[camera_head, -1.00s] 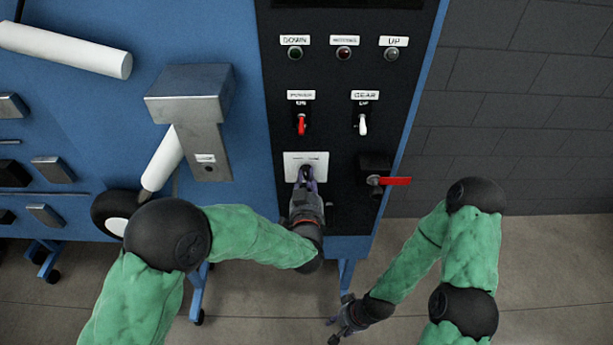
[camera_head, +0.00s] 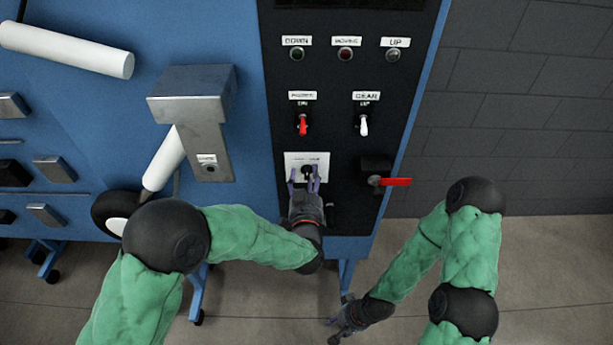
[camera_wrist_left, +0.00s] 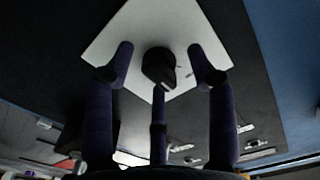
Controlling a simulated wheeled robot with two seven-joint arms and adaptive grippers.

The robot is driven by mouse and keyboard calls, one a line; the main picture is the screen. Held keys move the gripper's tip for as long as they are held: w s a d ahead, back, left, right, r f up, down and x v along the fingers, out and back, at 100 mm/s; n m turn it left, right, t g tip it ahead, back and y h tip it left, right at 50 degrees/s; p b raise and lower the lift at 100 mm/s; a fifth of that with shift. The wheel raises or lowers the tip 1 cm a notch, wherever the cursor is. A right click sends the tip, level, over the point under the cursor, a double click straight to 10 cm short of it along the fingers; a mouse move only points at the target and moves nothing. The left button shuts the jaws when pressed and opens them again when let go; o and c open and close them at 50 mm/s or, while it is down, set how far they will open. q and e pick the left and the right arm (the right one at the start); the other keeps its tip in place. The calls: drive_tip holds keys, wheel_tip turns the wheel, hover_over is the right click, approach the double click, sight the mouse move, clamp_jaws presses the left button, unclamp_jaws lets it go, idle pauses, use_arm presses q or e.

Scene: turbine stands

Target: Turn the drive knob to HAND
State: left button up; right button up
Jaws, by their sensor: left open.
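The black drive knob (camera_head: 308,172) sits on a white square plate (camera_head: 294,159) low on the black panel. In the left wrist view the knob (camera_wrist_left: 158,66) stands in front of the white plate (camera_wrist_left: 180,20). My left gripper (camera_head: 305,181) is at the plate, its fingers spread on either side of the knob and apart from it. The lettering on the plate is too small to read. My right gripper (camera_head: 339,325) hangs low near the floor, away from the panel; its fingers are too small to judge.
Above the plate are a red POWER switch (camera_head: 303,125) and a white GEAR switch (camera_head: 364,125). A red lever (camera_head: 396,182) sticks out right of the plate. A grey metal box (camera_head: 195,95) juts out at left. The floor at lower right is open.

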sight(306, 177)
use_arm(q)
drive_tip(key=shift+s+p, duration=0.35)
drive_tip(key=shift+s, duration=2)
